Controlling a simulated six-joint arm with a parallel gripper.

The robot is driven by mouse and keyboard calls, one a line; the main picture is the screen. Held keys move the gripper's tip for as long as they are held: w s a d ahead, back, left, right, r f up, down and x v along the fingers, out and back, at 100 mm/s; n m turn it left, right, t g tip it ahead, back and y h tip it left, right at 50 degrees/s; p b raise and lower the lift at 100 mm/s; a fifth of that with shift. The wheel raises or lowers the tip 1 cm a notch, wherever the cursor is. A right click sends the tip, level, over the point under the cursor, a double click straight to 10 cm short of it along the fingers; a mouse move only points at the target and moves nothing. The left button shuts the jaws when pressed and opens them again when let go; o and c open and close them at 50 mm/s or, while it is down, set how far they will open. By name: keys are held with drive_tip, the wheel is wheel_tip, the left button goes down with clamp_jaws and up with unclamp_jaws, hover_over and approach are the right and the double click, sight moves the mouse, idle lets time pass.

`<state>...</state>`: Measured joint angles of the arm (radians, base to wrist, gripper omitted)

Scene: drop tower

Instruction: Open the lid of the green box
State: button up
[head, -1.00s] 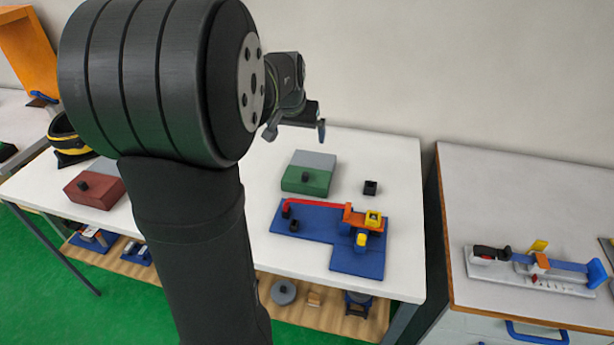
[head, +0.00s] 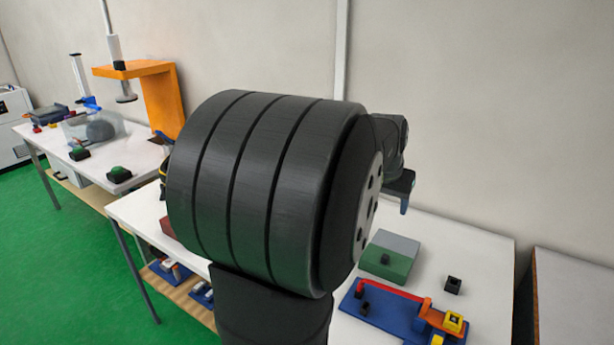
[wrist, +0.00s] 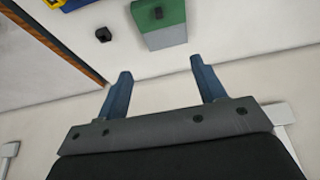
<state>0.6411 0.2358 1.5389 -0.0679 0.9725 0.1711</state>
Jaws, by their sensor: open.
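The green box (head: 385,264) sits on the white table, with a grey section (head: 397,243) behind its green part and a small dark knob on top. In the wrist view the green box (wrist: 172,15) is at the top, its grey part toward my fingers. My gripper (wrist: 165,85) is open and empty, its two blue fingers apart, and the box lies beyond the fingertips. In the head view my gripper (head: 402,200) hangs above and behind the box, clear of it. Only part of it shows past my arm.
A blue base (head: 385,318) with a red bar and orange and yellow parts stands in front of the box. A small black block (head: 453,285) lies to its right. A reddish box (head: 167,228) is mostly hidden behind my arm. An orange stand (head: 160,95) is farther left.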

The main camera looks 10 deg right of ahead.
sight(386, 256)
drive_tip(key=x, duration=0.9)
drive_tip(key=shift+s+a+f, duration=0.15)
drive_tip(key=shift+a+f, duration=0.05)
drive_tip(key=shift+f, duration=0.2)
drive_tip(key=c, duration=0.4)
drive_tip(key=x, duration=1.7)
clamp_jaws()
